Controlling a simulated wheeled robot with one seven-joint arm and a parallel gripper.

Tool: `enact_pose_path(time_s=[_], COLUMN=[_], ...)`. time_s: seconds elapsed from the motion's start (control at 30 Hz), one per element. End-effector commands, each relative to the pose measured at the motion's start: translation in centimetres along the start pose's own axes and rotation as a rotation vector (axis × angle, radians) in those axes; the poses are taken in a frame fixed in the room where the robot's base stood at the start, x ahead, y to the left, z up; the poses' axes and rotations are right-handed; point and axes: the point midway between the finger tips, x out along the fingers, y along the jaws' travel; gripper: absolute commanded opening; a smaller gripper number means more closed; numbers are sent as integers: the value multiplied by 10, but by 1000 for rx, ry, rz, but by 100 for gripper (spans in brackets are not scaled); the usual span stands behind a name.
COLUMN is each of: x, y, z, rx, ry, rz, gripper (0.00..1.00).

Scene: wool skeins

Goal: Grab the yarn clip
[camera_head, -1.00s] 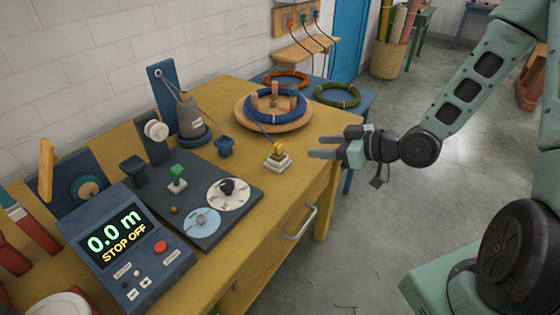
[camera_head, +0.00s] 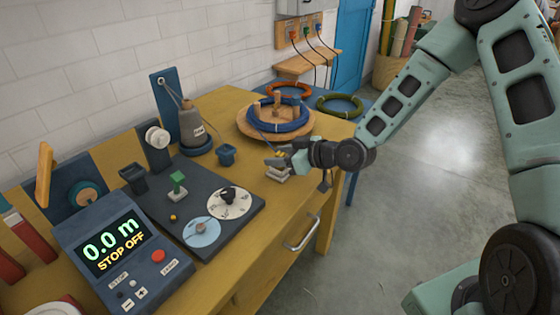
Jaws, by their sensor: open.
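The yarn clip (camera_head: 279,152) looks like a small yellow piece, mostly hidden behind my gripper. It sits on a pale square block (camera_head: 277,174) near the table's right edge. Blue yarn runs toward it from a blue skein (camera_head: 281,125) on a round wooden stand. My gripper (camera_head: 273,156) is open, with its fingers pointing left at the clip. The fingers overlap the clip in this view, and I cannot tell whether they are on both sides of it or touch it.
The yellow table (camera_head: 262,240) has free room in front of the block. A dark panel with a green knob (camera_head: 178,179) and dials lies to the left. A small blue cup (camera_head: 226,155) stands left of my gripper. A display box (camera_head: 115,245) is at front left.

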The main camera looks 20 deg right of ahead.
Motion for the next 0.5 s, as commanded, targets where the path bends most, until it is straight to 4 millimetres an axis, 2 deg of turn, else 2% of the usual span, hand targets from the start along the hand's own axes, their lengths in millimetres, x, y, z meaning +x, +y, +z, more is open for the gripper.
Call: enact_pose_path(time_s=[0.13, 0.4, 0.5], x=[16, 18, 18], y=[0, 0, 0], z=[0, 0, 0], rx=[1, 0, 0], ry=[0, -1, -1], rz=[0, 0, 0], gripper=[45, 45, 18])
